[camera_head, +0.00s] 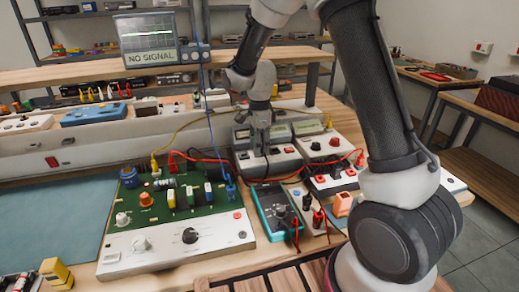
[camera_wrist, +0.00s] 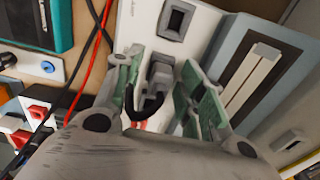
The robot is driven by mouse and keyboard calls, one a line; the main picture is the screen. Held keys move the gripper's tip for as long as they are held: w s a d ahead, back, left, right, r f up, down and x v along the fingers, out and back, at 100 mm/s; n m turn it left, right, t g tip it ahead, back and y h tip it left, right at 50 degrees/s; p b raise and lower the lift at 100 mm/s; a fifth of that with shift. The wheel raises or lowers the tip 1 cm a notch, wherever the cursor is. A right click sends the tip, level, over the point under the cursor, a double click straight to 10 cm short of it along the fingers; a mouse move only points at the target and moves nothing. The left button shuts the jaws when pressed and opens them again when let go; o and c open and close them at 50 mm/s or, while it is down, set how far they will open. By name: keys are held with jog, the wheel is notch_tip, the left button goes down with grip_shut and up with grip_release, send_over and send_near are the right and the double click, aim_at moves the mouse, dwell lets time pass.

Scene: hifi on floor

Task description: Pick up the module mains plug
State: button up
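In the wrist view, a dark grey plug (camera_wrist: 160,76) with a short black cable sits on a light panel, below a dark rectangular socket or switch (camera_wrist: 176,20). I take it to be the module mains plug. My gripper (camera_wrist: 163,84) is open, with one green-padded finger on each side of the plug. In the head view my gripper (camera_head: 261,148) points down over a white and grey module (camera_head: 268,164) at the back of the bench. The plug is too small or hidden to make out there.
A green circuit board (camera_head: 185,200) with a white control panel stands left of a teal multimeter (camera_head: 277,210). Red and black leads run close to my gripper. More modules (camera_head: 322,142) stand to its right. A monitor (camera_head: 148,40) stands behind on the left.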

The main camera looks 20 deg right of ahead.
grip_shut()
jog(key=shift+r, duration=0.1)
